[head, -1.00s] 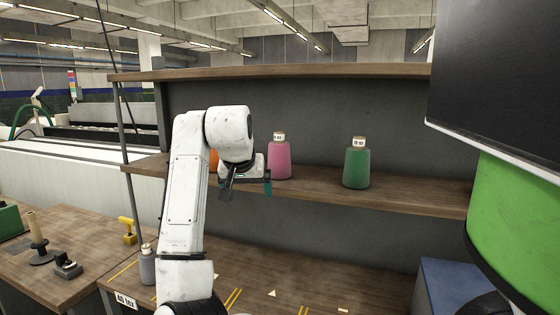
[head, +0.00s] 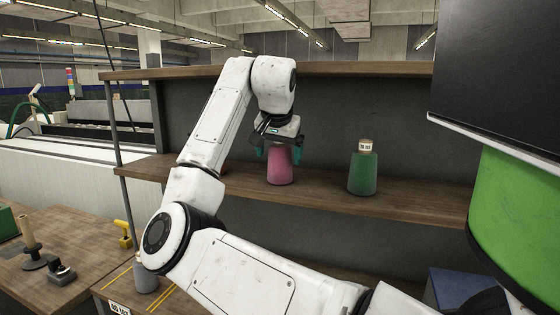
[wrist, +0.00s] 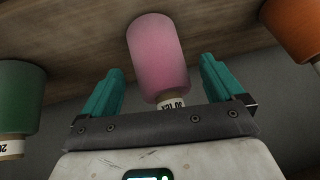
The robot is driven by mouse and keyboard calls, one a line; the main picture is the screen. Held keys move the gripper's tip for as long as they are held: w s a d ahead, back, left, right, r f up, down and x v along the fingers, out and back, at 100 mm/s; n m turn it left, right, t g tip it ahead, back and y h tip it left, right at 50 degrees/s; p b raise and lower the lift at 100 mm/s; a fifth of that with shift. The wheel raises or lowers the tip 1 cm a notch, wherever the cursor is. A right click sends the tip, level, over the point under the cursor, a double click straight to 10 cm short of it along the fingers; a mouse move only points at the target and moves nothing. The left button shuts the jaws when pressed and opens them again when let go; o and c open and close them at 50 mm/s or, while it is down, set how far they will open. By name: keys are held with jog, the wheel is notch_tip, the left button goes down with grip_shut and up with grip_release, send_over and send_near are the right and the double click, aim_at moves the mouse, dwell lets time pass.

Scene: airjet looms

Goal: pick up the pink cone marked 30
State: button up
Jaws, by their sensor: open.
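The pink cone (head: 280,174) stands upright on the middle shelf, its top hidden by my gripper in the head view. My gripper (head: 280,154) is open, with its teal fingers on either side of the cone's upper part. In the wrist view the pink cone (wrist: 158,48) lies between the two open fingers (wrist: 161,66), with gaps showing on both sides. Its label is partly visible and upside down, seemingly with a 30. The gripper body covers the tip.
A green cone (head: 362,172) stands right of the pink one on the shelf (head: 420,208). The upper shelf (head: 350,69) runs above. A grey cone (head: 147,278) stands on the table below.

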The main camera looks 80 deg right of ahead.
jog(key=shift+x, duration=1.2)
jog(key=shift+c, duration=0.4)
jog(key=c, duration=1.1)
